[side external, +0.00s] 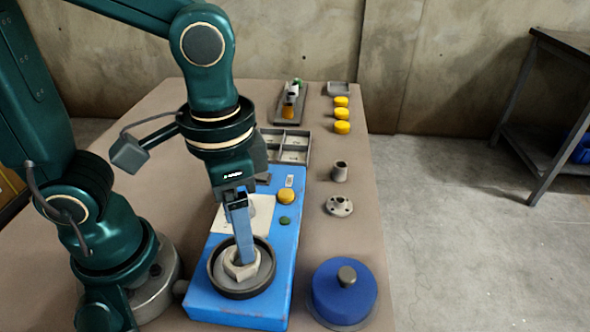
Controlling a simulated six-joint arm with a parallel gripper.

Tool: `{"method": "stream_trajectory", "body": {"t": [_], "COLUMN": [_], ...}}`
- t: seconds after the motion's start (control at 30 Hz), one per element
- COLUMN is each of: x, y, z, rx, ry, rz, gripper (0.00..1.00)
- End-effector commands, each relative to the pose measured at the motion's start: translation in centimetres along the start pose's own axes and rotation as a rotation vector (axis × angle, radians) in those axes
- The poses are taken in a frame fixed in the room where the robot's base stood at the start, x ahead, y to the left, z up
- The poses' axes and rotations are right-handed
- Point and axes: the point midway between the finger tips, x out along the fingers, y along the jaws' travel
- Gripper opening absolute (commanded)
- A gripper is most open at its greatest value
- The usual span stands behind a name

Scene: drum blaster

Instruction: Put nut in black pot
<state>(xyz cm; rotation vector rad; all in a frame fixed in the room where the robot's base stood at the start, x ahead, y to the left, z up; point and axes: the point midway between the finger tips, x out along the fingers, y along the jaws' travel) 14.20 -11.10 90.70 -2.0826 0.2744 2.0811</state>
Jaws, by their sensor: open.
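A pale hex nut (236,271) lies inside a round black pot (243,294) with a dark rim. The pot sits on the near end of the blue box. My gripper (244,260) points down over the pot, its blue fingers reaching to the nut. The fingers are open, but from this side they overlap in the picture. I cannot tell whether they touch the nut. The fingers hide part of the nut and the far rim of the pot.
The blue box (276,241) carries a yellow button (286,196) and a green button (285,220). To its right stand a blue lidded drum (342,296), a grey flange (338,206) and a grey cylinder (340,172). Yellow pieces (341,127) and trays (293,147) are farther back.

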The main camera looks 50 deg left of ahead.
Motion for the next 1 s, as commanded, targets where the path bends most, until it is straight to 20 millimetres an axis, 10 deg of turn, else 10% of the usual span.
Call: {"method": "stream_trajectory", "body": {"t": [0.43, 1.0], "x": [-6.1, -4.3], "y": [0.0, -6.6], "z": [0.0, 0.3], "rx": [0.000, -0.236], "ry": [0.001, 0.440], "rz": [0.000, -0.045], "gripper": [0.69, 0.69]}}
